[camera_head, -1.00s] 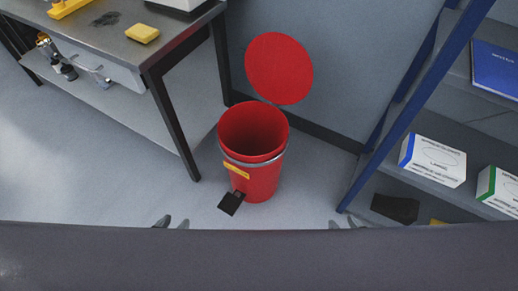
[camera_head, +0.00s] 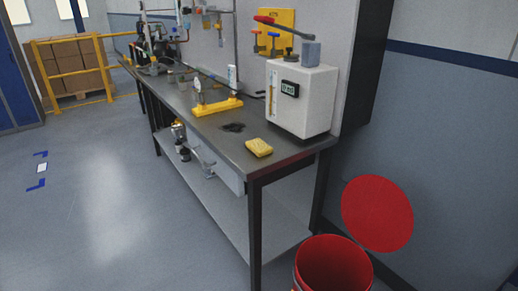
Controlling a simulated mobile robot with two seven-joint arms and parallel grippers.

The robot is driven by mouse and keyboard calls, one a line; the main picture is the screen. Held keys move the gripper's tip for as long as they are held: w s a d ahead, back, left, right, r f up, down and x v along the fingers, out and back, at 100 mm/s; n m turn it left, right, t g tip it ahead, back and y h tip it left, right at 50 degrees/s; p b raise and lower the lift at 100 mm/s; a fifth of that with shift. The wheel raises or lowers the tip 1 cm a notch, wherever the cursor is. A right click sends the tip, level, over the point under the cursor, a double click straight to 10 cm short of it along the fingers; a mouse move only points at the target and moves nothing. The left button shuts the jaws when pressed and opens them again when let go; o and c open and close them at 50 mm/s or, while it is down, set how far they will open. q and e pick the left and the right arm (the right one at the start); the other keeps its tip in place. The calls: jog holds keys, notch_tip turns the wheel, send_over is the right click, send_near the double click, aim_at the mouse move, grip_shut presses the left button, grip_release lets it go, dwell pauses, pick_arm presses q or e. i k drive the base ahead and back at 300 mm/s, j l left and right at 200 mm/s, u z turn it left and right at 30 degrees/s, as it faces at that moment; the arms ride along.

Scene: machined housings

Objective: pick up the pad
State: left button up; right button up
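A yellow pad (camera_head: 259,147) lies flat on the dark top of the workbench (camera_head: 226,142), close to its near right corner. It is fully visible and nothing touches it from above. A dark wet-looking patch (camera_head: 233,127) is on the bench top just behind it. Neither of my grippers shows in this view.
A white box with a display (camera_head: 300,98) stands behind the pad. A yellow stand with a gauge (camera_head: 217,106) is further along the bench. A red bin (camera_head: 333,265) with a raised round lid (camera_head: 377,214) stands at the bench's right end.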

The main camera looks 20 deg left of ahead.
aim_at(260, 148)
jog(key=z, duration=0.35)
jog(key=j+z, duration=0.85)
jog(key=j, duration=0.2)
jog(key=k+j+z, duration=0.15)
jog(key=j, duration=0.2)
jog(key=k+j, duration=0.1)
jog(key=j, duration=0.3)
jog(key=k+j+z, duration=0.1)
jog(key=j, duration=0.25)
